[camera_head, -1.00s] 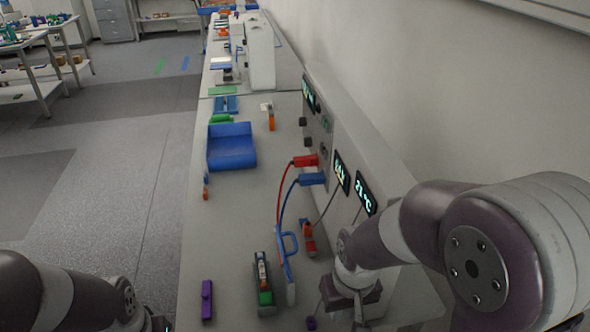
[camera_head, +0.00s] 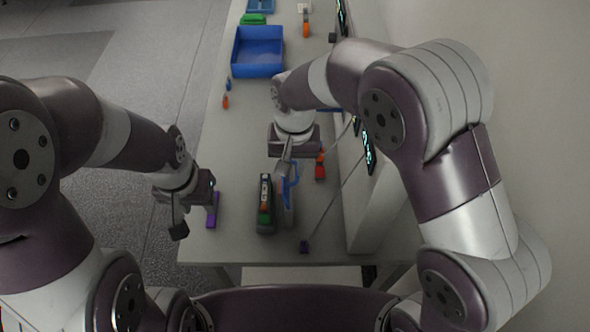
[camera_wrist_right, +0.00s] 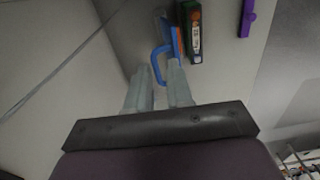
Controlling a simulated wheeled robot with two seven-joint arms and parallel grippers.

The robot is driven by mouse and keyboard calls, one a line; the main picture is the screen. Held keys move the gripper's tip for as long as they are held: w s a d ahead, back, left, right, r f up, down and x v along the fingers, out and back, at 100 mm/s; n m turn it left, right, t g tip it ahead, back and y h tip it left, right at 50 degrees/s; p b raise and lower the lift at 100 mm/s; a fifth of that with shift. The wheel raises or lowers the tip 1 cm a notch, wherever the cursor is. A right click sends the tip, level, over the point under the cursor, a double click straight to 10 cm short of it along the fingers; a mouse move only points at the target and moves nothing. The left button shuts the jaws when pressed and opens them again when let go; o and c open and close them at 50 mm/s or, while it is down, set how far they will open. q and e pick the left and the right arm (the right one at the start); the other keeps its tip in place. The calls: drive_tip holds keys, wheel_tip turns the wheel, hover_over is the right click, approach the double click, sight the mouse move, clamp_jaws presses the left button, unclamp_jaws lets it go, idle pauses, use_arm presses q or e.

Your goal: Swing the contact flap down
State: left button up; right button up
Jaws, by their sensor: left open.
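A grey cell holder (camera_head: 266,222) with a cell and a green block in it sits on the bench; it also shows in the right wrist view (camera_wrist_right: 195,45). The contact flap (camera_head: 288,207), a grey plate with a blue loop handle (camera_head: 292,172), stands up along its right side. My right gripper (camera_wrist_right: 158,74) is above the flap, fingers apart, with the blue handle (camera_wrist_right: 154,62) at or between the fingertips. Contact cannot be told. My left gripper (camera_head: 194,210) is open and empty over the bench's left edge, close to a purple bar (camera_head: 213,211).
A blue bin (camera_head: 258,52) and orange-tipped items stand farther back. The cycler housing (camera_head: 362,215) with displays bounds the right side.

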sight(296, 175)
drive_tip(key=w+f, duration=0.1)
drive_tip(key=f, duration=0.1)
drive_tip(key=w+d+f, duration=0.1)
drive_tip(key=f, duration=0.1)
drive_tip(key=shift+w, duration=0.2)
drive_tip(key=shift+s, duration=0.1)
drive_tip(key=shift+s+a+r, duration=0.1)
drive_tip(key=shift+s+r, duration=0.1)
drive_tip(key=shift+s, duration=0.3)
clamp_jaws()
use_arm(q)
drive_tip(key=shift+w+d+r, duration=0.3)
drive_tip(key=shift+w+d, duration=0.2)
drive_tip(key=shift+w, duration=0.3)
use_arm(e)
drive_tip(key=shift+w+f, duration=0.1)
drive_tip(key=shift+w, duration=0.15)
